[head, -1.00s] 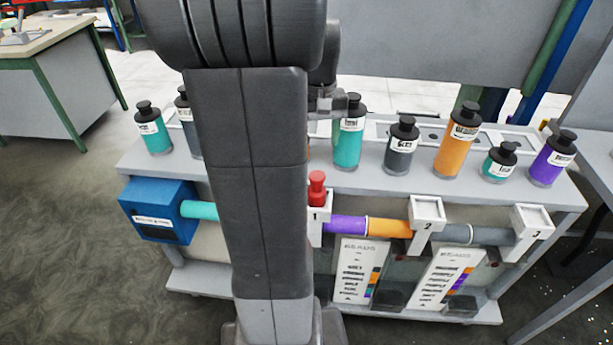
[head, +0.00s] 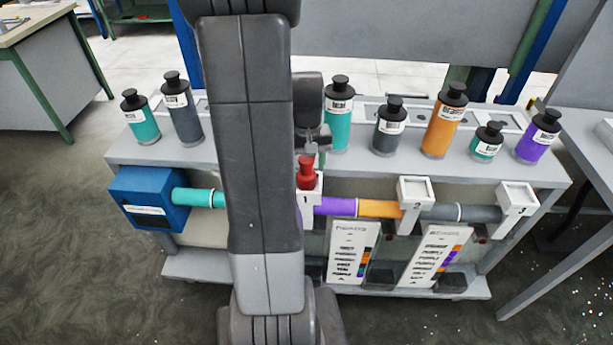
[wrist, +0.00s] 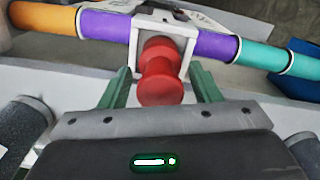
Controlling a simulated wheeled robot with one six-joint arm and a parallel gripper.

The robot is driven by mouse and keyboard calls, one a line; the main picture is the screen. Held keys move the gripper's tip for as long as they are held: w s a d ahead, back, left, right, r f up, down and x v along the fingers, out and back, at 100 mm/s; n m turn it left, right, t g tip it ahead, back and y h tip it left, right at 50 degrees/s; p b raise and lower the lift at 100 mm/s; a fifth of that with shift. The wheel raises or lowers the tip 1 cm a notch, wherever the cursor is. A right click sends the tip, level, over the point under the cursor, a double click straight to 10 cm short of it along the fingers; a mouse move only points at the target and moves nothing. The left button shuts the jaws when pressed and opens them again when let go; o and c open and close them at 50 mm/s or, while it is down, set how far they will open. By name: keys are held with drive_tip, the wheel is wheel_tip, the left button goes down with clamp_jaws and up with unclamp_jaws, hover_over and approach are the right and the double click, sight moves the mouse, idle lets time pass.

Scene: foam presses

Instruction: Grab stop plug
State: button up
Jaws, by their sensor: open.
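The red stop plug (head: 306,172) stands in the white holder numbered 1 (head: 308,192) on the pipe. In the wrist view the plug (wrist: 160,75) sits in the middle, in the white holder frame. My gripper (wrist: 160,88) is open, with one green finger on each side of the plug and visible room between them and it. In the head view my gripper (head: 312,148) is just above and behind the plug, partly hidden by my arm.
The coloured pipe (head: 380,208) runs from the blue box (head: 148,198) past holders 2 (head: 414,192) and 3 (head: 517,197). Several bottles, including an orange one (head: 445,125), stand on the bench top behind. Two dark bottles flank my gripper in the wrist view.

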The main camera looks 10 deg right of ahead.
drive_tip(key=shift+f, duration=0.1)
drive_tip(key=shift+c, duration=0.3)
clamp_jaws()
